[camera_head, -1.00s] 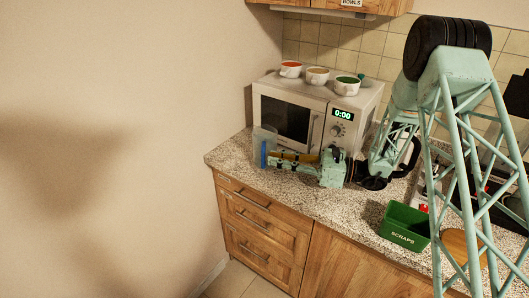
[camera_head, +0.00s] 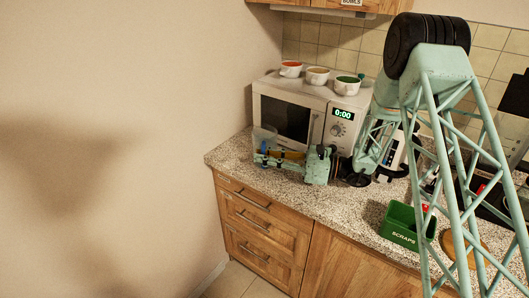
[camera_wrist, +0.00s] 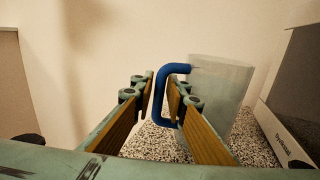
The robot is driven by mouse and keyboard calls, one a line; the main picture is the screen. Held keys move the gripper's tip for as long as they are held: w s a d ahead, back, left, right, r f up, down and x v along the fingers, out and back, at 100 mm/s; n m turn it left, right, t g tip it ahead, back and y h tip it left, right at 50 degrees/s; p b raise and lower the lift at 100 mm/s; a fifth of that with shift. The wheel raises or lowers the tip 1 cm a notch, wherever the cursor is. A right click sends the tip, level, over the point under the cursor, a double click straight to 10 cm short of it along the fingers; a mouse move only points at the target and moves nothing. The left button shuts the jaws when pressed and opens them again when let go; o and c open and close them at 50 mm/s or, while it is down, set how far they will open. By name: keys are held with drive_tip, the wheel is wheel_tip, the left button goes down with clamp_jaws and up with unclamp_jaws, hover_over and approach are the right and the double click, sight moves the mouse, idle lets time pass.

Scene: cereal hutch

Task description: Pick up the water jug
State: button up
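The water jug (camera_head: 264,136) is a clear, translucent vessel at the left end of the counter, in front of the microwave's left corner. In the wrist view the jug (camera_wrist: 224,92) stands upright on the speckled counter, with a blue handle (camera_wrist: 160,95) on its left side. My gripper (camera_head: 262,158) lies low and level at the jug, pointing left, and hides part of it. In the wrist view my gripper (camera_wrist: 160,82) is open, with the handle showing between the two wood-coloured fingers. I see a gap to the left finger; contact with the right finger is unclear.
A green scraps bin (camera_head: 400,232) and a round wooden board (camera_head: 460,245) are to the right. The counter's left and front edges are near the jug.

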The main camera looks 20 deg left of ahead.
drive_tip(key=shift+c, duration=0.2)
clamp_jaws()
